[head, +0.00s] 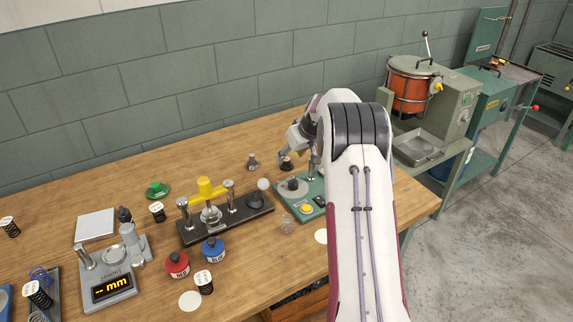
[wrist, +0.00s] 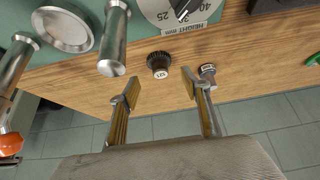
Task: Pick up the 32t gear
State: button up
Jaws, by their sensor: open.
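A dark round gear with a ribbed rim and a small white label (wrist: 159,64) stands on the wooden table between and just beyond my fingertips in the wrist view. Its label is too small to read surely; it fits the 32t gear. In the head view the dark gear (head: 286,164) is just below my gripper (head: 296,142). My gripper (wrist: 160,87) is open and empty, with one finger to each side of the gear's line, apart from it. A smaller grey gear with a label (wrist: 207,73) stands close to the right finger; it also shows in the head view (head: 252,162).
A green machine (wrist: 70,65) with a height dial (wrist: 180,12) and metal posts stands close to the gear. In the head view, a black fixture (head: 228,222) with a yellow bridge, red pot (head: 177,264), blue pot (head: 213,250) and scale (head: 112,287) lie left. The wall is behind.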

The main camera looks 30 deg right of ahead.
aim_at(287, 159)
jog(key=shift+w+f, duration=0.1)
jog(key=shift+x, duration=2.45)
jog(key=shift+w, duration=0.1)
grip_shut()
